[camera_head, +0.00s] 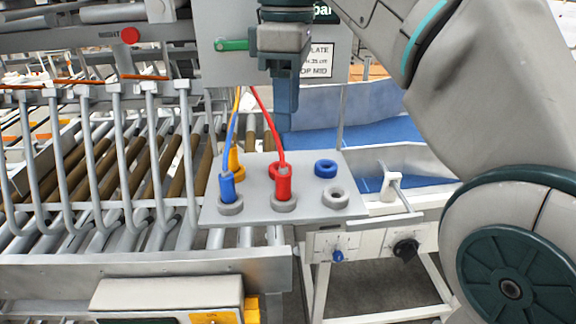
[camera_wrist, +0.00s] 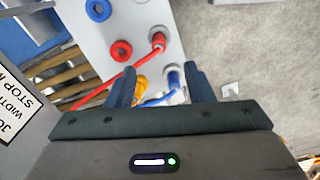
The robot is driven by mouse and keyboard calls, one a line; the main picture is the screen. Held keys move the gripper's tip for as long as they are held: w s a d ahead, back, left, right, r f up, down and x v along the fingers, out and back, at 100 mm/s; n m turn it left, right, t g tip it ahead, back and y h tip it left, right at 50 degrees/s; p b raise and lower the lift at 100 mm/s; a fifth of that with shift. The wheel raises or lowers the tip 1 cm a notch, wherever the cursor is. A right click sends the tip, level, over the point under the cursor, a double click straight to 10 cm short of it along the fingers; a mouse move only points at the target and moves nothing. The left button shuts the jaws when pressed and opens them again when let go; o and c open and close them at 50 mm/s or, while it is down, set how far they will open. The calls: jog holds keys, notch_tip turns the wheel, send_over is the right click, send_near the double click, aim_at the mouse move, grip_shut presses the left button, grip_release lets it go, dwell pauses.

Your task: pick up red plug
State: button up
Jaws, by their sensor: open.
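The red plug (camera_head: 283,184) stands upright in a grey ring socket (camera_head: 284,205) at the front middle of a light grey panel (camera_head: 255,208), with a red cable running up from it. In the wrist view the red plug (camera_wrist: 157,41) shows beyond the fingers, near the picture's top middle. My gripper (camera_head: 285,108) hangs above and behind the panel, its fingers pointing down, apart from the plug. In the wrist view my gripper (camera_wrist: 160,82) is open with two dark fingers spread, and nothing is held between them.
A blue plug (camera_head: 227,187) stands in a grey socket to the left, and a yellow plug (camera_head: 235,162) behind it. Their cables rise close to my gripper. An empty blue ring (camera_head: 326,168) and an empty grey ring (camera_head: 336,197) lie right. A green lever (camera_head: 231,44) juts from the upright board.

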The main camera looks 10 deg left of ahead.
jog(key=b, duration=0.5)
send_over(283, 172)
jog(key=shift+n, duration=0.4)
jog(key=f, duration=0.5)
jog(key=shift+s+f, duration=0.2)
jog(key=shift+f, duration=0.1)
jog(key=shift+w+f, duration=0.2)
jog(key=shift+f, duration=3.35)
jog(key=c, duration=1)
